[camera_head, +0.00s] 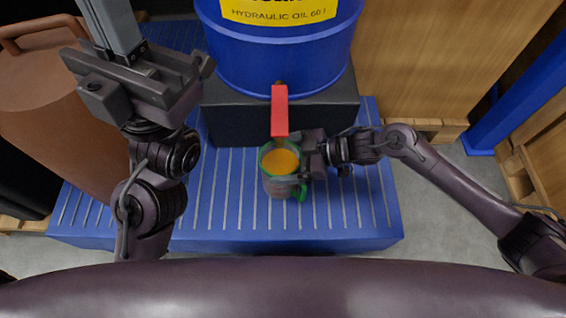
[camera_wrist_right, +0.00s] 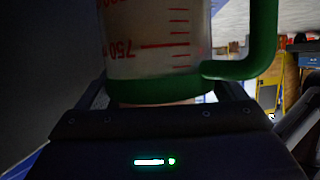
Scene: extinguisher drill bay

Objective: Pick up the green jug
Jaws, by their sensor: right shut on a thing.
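The green jug (camera_head: 268,182) has a green rim and handle and a clear body with orange liquid in it. It stands or hangs over the ribbed blue platform, just in front of the red tap lever; contact below is hidden. My right gripper (camera_head: 303,168) is shut on the jug from its right side. In the right wrist view the jug's clear wall with red marks (camera_wrist_right: 150,35) and its green handle fill the space before my right gripper (camera_wrist_right: 155,100).
The ribbed blue platform (camera_head: 345,215) has free room right and front. A brown container (camera_head: 50,110) stands left; wooden panels (camera_head: 440,60) stand right.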

